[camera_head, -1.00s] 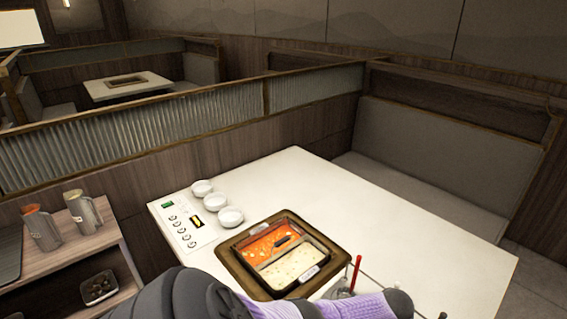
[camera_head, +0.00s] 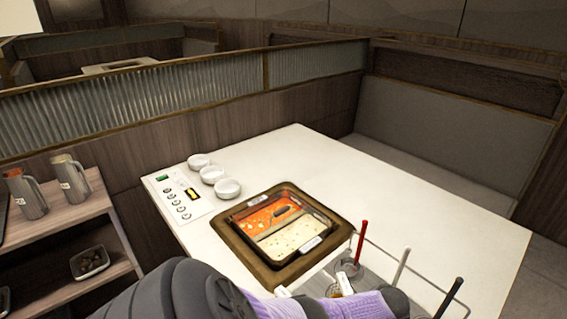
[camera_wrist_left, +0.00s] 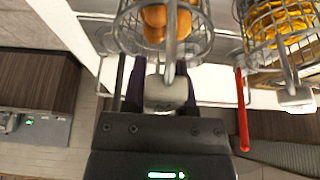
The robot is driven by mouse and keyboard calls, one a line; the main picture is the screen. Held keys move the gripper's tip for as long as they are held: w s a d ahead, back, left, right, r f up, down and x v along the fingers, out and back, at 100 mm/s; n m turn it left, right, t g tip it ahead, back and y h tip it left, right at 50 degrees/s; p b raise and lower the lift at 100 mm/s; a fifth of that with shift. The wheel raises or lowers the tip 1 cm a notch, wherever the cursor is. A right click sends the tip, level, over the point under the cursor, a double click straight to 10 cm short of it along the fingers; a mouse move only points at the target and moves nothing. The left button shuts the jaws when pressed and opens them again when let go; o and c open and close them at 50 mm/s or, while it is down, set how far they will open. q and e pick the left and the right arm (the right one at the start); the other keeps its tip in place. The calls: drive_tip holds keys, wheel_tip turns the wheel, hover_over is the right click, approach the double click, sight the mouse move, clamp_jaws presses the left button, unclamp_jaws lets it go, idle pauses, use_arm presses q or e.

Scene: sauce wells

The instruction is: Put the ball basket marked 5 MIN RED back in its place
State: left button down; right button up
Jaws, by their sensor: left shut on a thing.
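My left gripper (camera_wrist_left: 165,88) is shut on the pale handle end of a wire ball basket (camera_wrist_left: 160,28) with orange balls, at the top of the left wrist view. I cannot read any marking on it. A second wire basket (camera_wrist_left: 285,28) with yellow-orange balls is at its right. A red rod (camera_wrist_left: 242,110) stands to the right of my gripper. In the head view, my left arm covers the bottom middle. A red upright rod (camera_head: 361,242) rises by a wire rack (camera_head: 400,248) at the table's near edge. My right gripper is in neither view.
A two-part pot (camera_head: 285,228), red broth and pale broth, is set in the white table (camera_head: 330,160). Several white bowls (camera_head: 213,174) and a control panel (camera_head: 180,198) are left of it. White (camera_head: 402,266) and black (camera_head: 449,297) rods stand at the right. A shelf with jugs (camera_head: 28,194) is left.

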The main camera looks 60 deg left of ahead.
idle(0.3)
use_arm(q)
drive_tip(key=shift+f, duration=0.4)
unclamp_jaws()
idle(0.4)
idle(0.3)
drive_tip(key=shift+r+p, duration=1.7)
drive_tip(key=shift+r, duration=0.2)
wheel_tip(320, 180, up, 8)
drive_tip(key=p, duration=0.7)
drive_tip(key=shift+f, duration=0.4)
